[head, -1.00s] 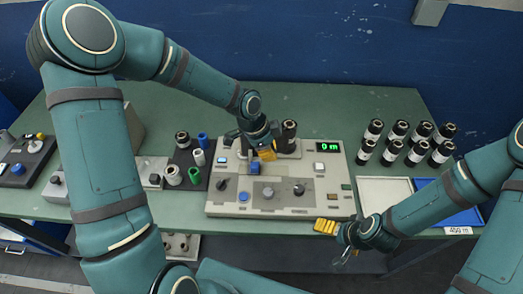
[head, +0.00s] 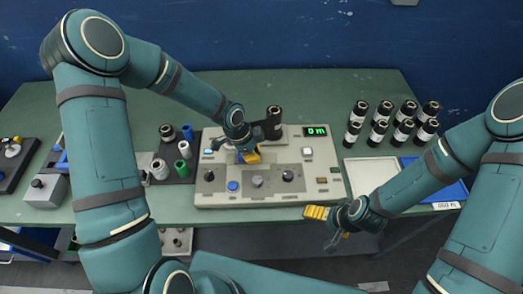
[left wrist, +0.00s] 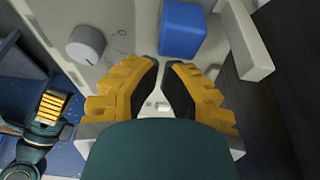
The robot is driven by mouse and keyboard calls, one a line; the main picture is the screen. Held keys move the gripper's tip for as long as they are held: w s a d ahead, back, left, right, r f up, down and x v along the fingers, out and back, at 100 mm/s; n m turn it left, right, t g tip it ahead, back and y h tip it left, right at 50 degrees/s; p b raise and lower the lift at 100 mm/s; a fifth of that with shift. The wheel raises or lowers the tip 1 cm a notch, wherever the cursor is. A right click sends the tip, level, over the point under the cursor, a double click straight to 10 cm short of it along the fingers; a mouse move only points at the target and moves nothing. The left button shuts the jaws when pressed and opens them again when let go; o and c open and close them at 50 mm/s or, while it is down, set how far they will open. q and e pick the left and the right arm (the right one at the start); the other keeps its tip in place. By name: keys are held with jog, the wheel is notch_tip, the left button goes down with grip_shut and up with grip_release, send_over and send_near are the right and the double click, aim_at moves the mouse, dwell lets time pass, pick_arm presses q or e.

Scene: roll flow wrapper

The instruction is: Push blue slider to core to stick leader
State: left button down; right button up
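The blue slider (left wrist: 182,28) is a blue block just past the fingertips in the left wrist view, with a visible gap between them. That gripper hangs low over the rear middle of the grey control panel (head: 220,198). Its yellow fingers (left wrist: 161,66) nearly meet at the tips and hold nothing. A dark roll (head: 273,120) stands upright at the panel's back edge; I cannot tell the core or leader on it. My right gripper (head: 328,227) is open and empty beyond the table's front edge.
The panel has knobs (head: 257,181), a blue button (head: 233,186) and a green display (head: 316,131). Several dark rolls (head: 379,134) stand at the right, behind a white tray (head: 368,176). A dark mat (head: 180,169) with small cylinders lies left of the panel.

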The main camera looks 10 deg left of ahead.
pick_arm(q)
jog(key=shift+a, duration=0.25)
jog(key=shift+s+a, duration=0.1)
jog(key=shift+a, duration=0.05)
jog(key=shift+s+a+p, duration=0.3)
jog(key=shift+a+p, duration=0.05)
jog(key=shift+a, duration=0.6)
jog(key=shift+f, duration=0.1)
